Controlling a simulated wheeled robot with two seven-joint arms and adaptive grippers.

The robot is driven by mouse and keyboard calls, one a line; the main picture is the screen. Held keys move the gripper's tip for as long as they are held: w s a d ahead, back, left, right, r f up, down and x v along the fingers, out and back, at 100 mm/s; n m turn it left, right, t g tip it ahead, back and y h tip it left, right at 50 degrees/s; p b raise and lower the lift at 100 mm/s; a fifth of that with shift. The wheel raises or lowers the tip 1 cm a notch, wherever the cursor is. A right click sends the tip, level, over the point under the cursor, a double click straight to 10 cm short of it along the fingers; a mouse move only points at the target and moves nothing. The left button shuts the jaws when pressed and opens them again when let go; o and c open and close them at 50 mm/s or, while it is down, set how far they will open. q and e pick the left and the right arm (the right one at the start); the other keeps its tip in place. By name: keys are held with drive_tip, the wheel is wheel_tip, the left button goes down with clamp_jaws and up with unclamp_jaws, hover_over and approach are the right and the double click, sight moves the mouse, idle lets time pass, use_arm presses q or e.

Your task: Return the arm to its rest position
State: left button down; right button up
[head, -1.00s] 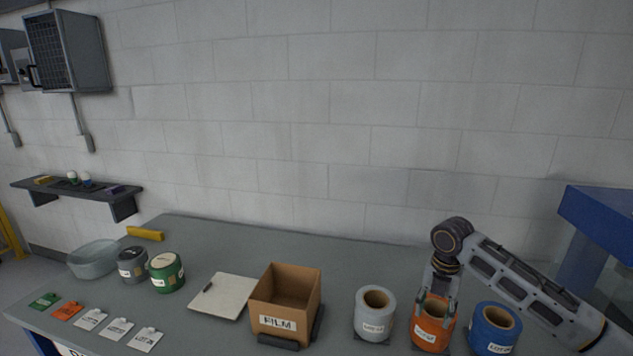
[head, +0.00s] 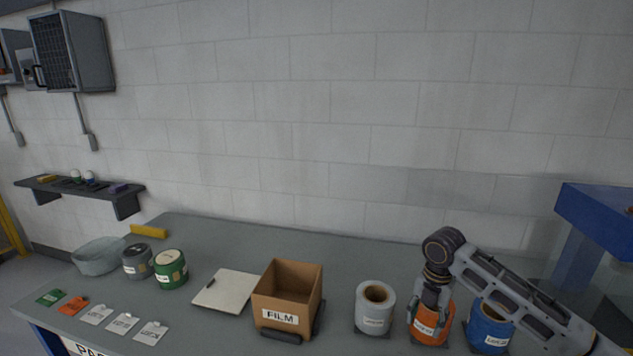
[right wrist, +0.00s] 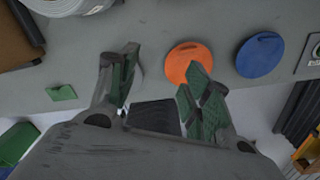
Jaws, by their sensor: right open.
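My right arm comes in from the right in the head view. My right gripper (head: 427,312) shows in front of the orange film roll (head: 434,326), overlapping it. In the right wrist view my right gripper (right wrist: 157,85) has its fingers spread, with nothing held between them. The orange roll stands upright between the grey roll (head: 374,309) and the blue roll (head: 490,328), which my forearm partly covers. The right wrist view also shows a flat orange disc (right wrist: 187,59) beyond the fingers and a blue disc (right wrist: 260,56) to its right. My left gripper is not in view.
An open cardboard box (head: 282,319) labelled FILM stands left of the rolls. A notepad (head: 228,291), green tin (head: 171,271), grey tin (head: 137,262), clear bowl (head: 99,257) and several tags (head: 124,323) lie further left. A blue structure (head: 600,222) stands at the right.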

drive_tip(key=s+a+f+m+t+y, duration=0.2)
drive_tip(key=s+a+f+m+t, duration=0.1)
drive_tip(key=s+a+f+m, duration=1.05)
drive_tip(key=s+d+m+h, duration=0.2)
drive_tip(key=s+d+m, duration=0.6)
drive_tip(key=s+m, duration=0.4)
wheel_tip(320, 180, down, 33)
drive_tip(key=s+g, duration=0.1)
drive_tip(key=s, duration=0.1)
drive_tip(key=s+d+f, duration=0.1)
drive_tip(key=s+f, duration=0.8)
drive_tip(key=s, duration=0.2)
drive_tip(key=s+d+f+g, duration=0.1)
drive_tip(key=s+d+f, duration=0.1)
drive_tip(key=s+f, duration=0.8)
drive_tip(key=shift+s+d+f, duration=0.15)
drive_tip(key=shift+s+d, duration=0.15)
drive_tip(key=shift+s, duration=0.35)
idle(0.8)
